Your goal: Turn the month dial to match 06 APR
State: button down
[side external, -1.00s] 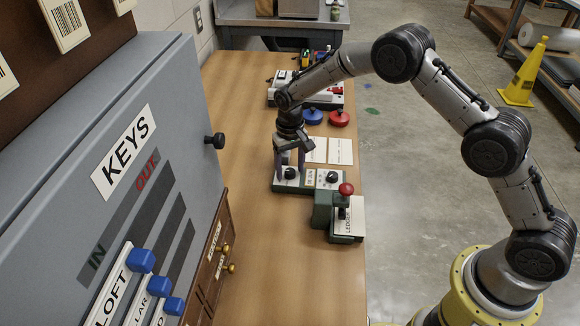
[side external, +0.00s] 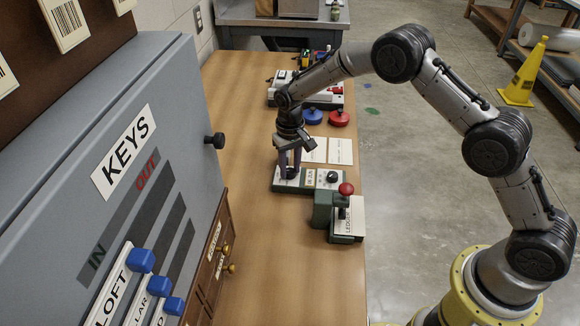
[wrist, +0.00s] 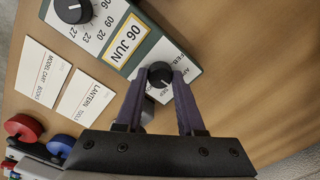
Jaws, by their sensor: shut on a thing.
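The date device (side external: 308,188) is a green-edged base with a pale top on the wooden table. Its yellow-framed window (wrist: 125,40) reads 06 JUN in the wrist view. The month dial (wrist: 160,74) is a black knob ringed by month names, among them FEB and APR; my fingers and the angle hide part of the ring. My gripper (wrist: 160,84) is shut on this knob, one finger on each side. In the side view my gripper (side external: 289,172) is over the device's left end. The day dial (wrist: 73,10), a black knob ringed by numbers, stands apart from my fingers.
Two cards (wrist: 87,97) lie beside the device. A red-knobbed press (side external: 345,190) stands close to its right end. Blue (side external: 313,116) and red (side external: 339,118) round objects lie farther back. A grey key cabinet (side external: 110,180) stands at left. The front table is clear.

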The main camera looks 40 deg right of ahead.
aim_at(290, 170)
jog(key=n, duration=0.6)
jog(key=shift+n, duration=0.3)
dwell(0.4)
jog(key=c, duration=0.5)
grip_release()
notch_tip(290, 170, up, 14)
jog(key=shift+f, duration=0.1)
dwell(0.3)
